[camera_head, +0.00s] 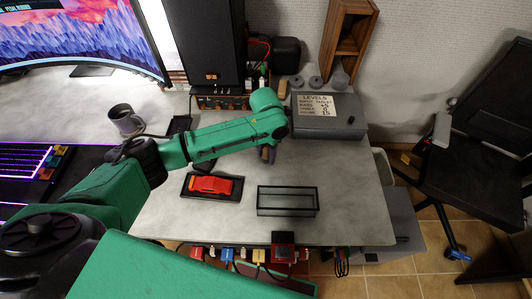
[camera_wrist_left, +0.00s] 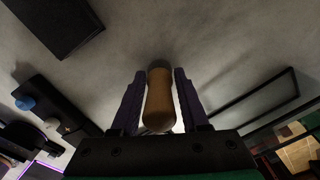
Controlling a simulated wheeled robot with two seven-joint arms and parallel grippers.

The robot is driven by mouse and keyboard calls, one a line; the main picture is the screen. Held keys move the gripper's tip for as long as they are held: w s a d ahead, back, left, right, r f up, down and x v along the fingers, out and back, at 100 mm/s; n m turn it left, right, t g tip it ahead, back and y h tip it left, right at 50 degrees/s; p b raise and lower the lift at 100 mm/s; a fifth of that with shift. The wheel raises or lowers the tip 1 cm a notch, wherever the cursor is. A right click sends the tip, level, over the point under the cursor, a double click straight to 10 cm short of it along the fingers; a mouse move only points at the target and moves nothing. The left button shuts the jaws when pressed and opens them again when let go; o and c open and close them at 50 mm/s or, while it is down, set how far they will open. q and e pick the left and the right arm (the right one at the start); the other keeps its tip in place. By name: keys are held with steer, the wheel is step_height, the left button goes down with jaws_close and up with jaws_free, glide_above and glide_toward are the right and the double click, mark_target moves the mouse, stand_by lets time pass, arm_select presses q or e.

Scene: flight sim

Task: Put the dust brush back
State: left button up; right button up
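The dust brush shows in the left wrist view as a rounded wooden handle (camera_wrist_left: 159,102) with a darker grey part at its far end. My left gripper (camera_wrist_left: 160,78) has its two purple fingers on either side of this handle. A narrow gap shows between the handle and each finger, so the gripper looks open around it. In the head view my left gripper (camera_head: 268,154) points down at the table, mostly behind my green wrist, and the brush cannot be made out there. My right gripper is not in view.
A speaker (camera_head: 203,45) stands behind. Cables line the front edge.

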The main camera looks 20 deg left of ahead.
arm_select(q)
steer(key=shift+o, duration=0.9)
step_height(320, 180, up, 12)
steer(key=shift+r+b, duration=0.2)
steer(key=shift+b, duration=0.2)
